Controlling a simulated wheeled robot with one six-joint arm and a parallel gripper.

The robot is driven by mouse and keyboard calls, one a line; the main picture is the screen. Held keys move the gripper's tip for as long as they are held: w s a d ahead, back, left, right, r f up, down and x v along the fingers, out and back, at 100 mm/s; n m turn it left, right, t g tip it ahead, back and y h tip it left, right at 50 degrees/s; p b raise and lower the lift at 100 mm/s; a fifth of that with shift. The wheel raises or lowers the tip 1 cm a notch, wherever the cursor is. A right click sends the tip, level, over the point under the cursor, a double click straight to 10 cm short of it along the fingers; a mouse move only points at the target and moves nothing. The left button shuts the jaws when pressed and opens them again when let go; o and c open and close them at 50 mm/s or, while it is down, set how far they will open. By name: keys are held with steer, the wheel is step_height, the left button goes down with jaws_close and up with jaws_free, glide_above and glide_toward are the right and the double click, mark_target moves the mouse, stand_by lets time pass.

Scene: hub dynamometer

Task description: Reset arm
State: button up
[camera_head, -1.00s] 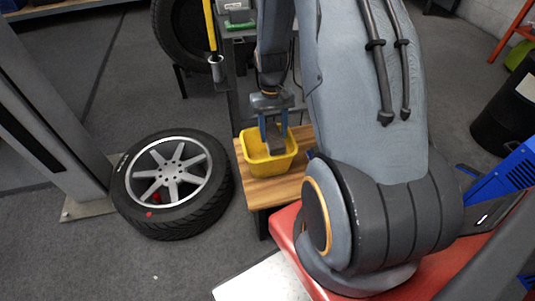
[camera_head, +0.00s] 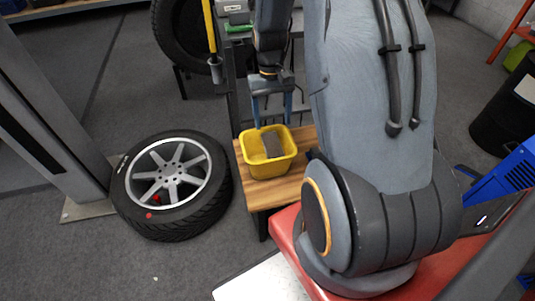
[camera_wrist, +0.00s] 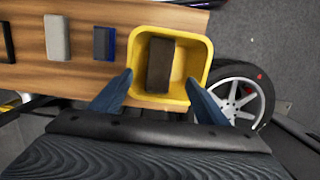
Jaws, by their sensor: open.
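My gripper (camera_head: 272,112) is open, with its two blue fingers above the yellow bin (camera_head: 250,152). In the wrist view the fingertips (camera_wrist: 158,84) show apart, on either side of the near part of the yellow bin (camera_wrist: 202,66). A dark grey-brown block (camera_head: 272,145) lies in the bin and leans toward its side; it also shows in the wrist view (camera_wrist: 160,64). Nothing is between the fingers. The bin stands on a wooden bench top (camera_head: 282,190).
In the wrist view a light grey block (camera_wrist: 57,37) and a dark block with blue (camera_wrist: 102,43) lie on the wood beside the bin. A wheel with tyre (camera_head: 172,185) lies on the floor at left. A black drum (camera_head: 505,112) stands at right.

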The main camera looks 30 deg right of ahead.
steer(key=shift+w+r, duration=0.1)
steer(key=shift+r, duration=0.65)
steer(key=s+a+r+n+t+p, duration=0.1)
steer(key=s+a+r+p, duration=0.3)
steer(key=s+a+r, duration=0.3)
steer(key=s+a+r+n+p, duration=0.2)
steer(key=s+a+r+p, duration=0.2)
steer(key=s+a+r, duration=0.4)
step_height(320, 180, up, 6)
steer(key=shift+s+a+r+t+p, duration=0.1)
steer(key=shift+s+a+t+p, duration=0.25)
steer(key=shift+s, duration=0.35)
steer(key=shift+d, duration=0.1)
